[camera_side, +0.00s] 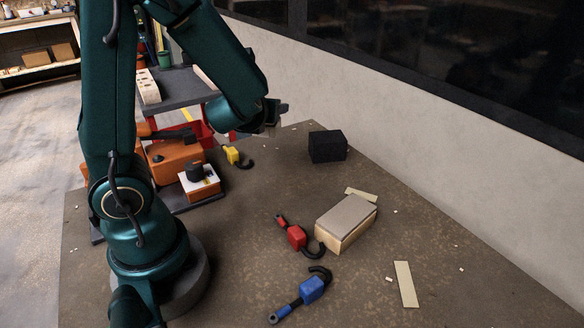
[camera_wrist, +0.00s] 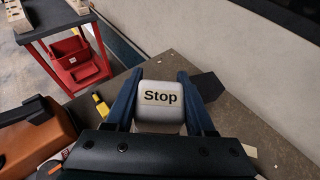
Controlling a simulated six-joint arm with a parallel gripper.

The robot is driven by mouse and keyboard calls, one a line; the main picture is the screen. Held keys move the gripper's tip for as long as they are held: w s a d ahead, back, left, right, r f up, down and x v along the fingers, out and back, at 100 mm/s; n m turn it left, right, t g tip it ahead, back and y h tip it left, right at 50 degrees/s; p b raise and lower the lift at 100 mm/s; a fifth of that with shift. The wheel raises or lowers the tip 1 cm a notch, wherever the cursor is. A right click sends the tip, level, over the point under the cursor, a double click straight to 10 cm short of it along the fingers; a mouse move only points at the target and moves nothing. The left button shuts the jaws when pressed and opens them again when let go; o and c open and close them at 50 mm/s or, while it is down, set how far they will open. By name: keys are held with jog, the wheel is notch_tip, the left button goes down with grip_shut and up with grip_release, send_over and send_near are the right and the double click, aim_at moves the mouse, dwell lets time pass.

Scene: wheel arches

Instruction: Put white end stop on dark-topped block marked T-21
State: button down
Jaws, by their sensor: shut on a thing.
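The white end stop (camera_wrist: 160,98), a rounded block marked "Stop", sits between the two fingers of my gripper (camera_wrist: 158,92) in the wrist view. My gripper (camera_side: 270,122) is shut on it and holds it above the far part of the table in the side view, where the stop is hard to make out. A pale wooden block with a grey-brown top (camera_side: 346,217) lies on the table, to the right of and nearer than the gripper. A black block (camera_side: 327,146) stands farther back; part of it shows behind the right finger in the wrist view (camera_wrist: 207,86). No T-21 marking is legible on either.
Red (camera_side: 296,236), blue (camera_side: 312,290) and yellow (camera_side: 232,154) hooked tools lie on the table. Orange boxes (camera_side: 174,162) and a white-topped box with a dark knob (camera_side: 199,181) stand at left. A pale strip (camera_side: 405,284) lies front right. A wall runs behind the table.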

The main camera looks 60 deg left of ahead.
jog(key=w+d+r+m+t+h, duration=0.25)
jog(key=d+m+h, duration=0.2)
jog(key=d, duration=0.55)
send_over(354, 205)
jog(key=shift+m+t, duration=0.25)
jog(key=shift+t, duration=0.2)
notch_tip(354, 205, down, 7)
jog(key=shift+r, duration=0.2)
jog(key=shift+f, duration=2.05)
jog(key=shift+f, duration=0.2)
jog(key=shift+c, duration=1.2)
grip_release()
